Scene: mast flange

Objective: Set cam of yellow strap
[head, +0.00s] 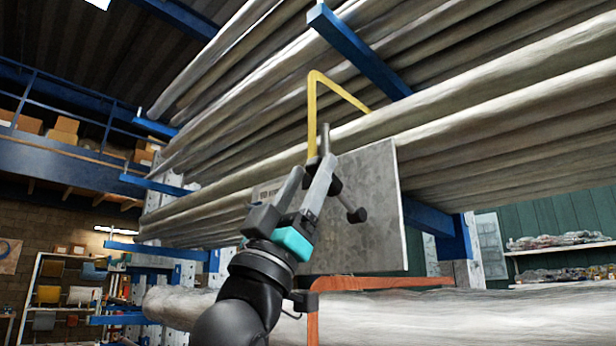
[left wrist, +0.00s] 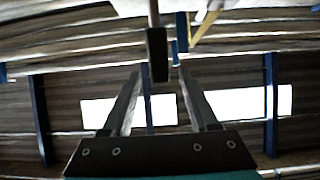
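The yellow strap (head: 312,110) rises in front of the stacked long bundles, bends at the top and runs back down to the right. Its lower end disappears behind my left gripper (head: 312,168). It also shows at the top of the left wrist view (left wrist: 205,25). A grey post (head: 325,138) and a dark lever with a black knob (head: 357,214) sit by the gripper, in front of a grey plate (head: 372,180); which part is the cam I cannot tell. In the left wrist view the fingers are apart, with a dark block (left wrist: 157,55) between their tips, seemingly untouched. My right gripper is out of view.
Blue rack arms (head: 360,52) carry the long pale bundles above. An orange strap (head: 380,284) and another pale bundle (head: 480,312) lie below the plate. Shelves with boxes stand at the left, and another shelf stands at the right.

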